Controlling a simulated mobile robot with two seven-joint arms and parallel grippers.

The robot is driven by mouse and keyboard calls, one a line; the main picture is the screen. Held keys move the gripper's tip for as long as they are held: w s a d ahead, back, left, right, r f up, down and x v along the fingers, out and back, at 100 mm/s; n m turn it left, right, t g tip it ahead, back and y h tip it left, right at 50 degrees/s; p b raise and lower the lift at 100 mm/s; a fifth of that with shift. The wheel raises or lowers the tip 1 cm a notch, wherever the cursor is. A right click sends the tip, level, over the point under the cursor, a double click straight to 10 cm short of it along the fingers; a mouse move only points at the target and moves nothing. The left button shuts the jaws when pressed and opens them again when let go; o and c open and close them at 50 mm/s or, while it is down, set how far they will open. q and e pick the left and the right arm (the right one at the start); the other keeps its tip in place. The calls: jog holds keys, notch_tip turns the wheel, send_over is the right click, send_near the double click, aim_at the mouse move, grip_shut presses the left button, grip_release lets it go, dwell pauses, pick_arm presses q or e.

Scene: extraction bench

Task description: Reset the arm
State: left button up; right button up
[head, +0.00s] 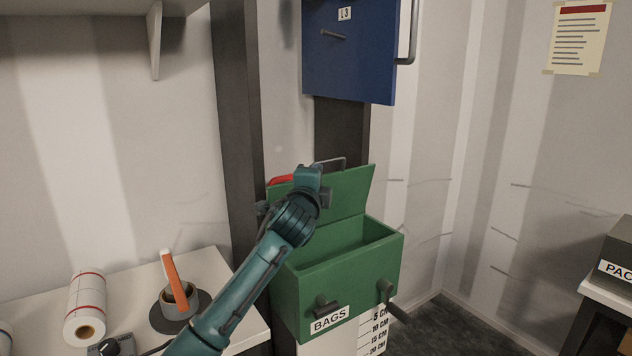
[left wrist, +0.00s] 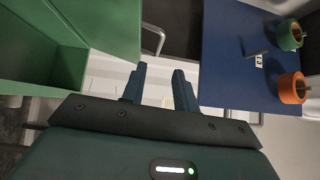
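My left arm comes up from the bottom of the head view. Its gripper (head: 308,180) is in front of the raised lid of a green box (head: 345,290) labelled BAGS. In the left wrist view the two blue fingers of the left gripper (left wrist: 159,72) stand apart with nothing held between them. The green box (left wrist: 35,75) is to their left there, and a blue panel (left wrist: 235,75) to their right. The fingertips are mostly hidden in the head view. My right gripper is in neither view.
A white-red roll (head: 86,308) and an orange-handled tool in a grey cup (head: 175,285) stand on the left bench. Dark floor (head: 450,325) is clear at right, before a dark box (head: 615,255).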

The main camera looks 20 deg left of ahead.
pick_arm(q)
jog(key=s+d+f+n+g+h, duration=0.1)
jog(key=s+d+f+n, duration=0.1)
jog(key=s+f, duration=0.5)
jog(key=s+d+f+n+g+h, duration=0.1)
jog(key=s+d+f+g+h, duration=0.1)
jog(key=f, duration=0.9)
jog(key=s+d+f+n+g+h, duration=0.1)
jog(key=s+d+f+n, duration=0.1)
jog(key=s+f, duration=0.5)
jog(key=s+d+f+n+g, duration=0.1)
jog(key=s+f+n, duration=0.3)
jog(key=s+f, duration=0.4)
jog(key=s+d+f+n+g+h, duration=0.1)
jog(key=s+f+n, duration=0.4)
jog(key=s, duration=1.2)
notch_tip(320, 180, down, 4)
jog(key=shift+d+r+g, duration=0.1)
jog(key=shift+d+g, duration=0.05)
jog(key=shift+g, duration=0.75)
jog(key=shift+s, duration=0.1)
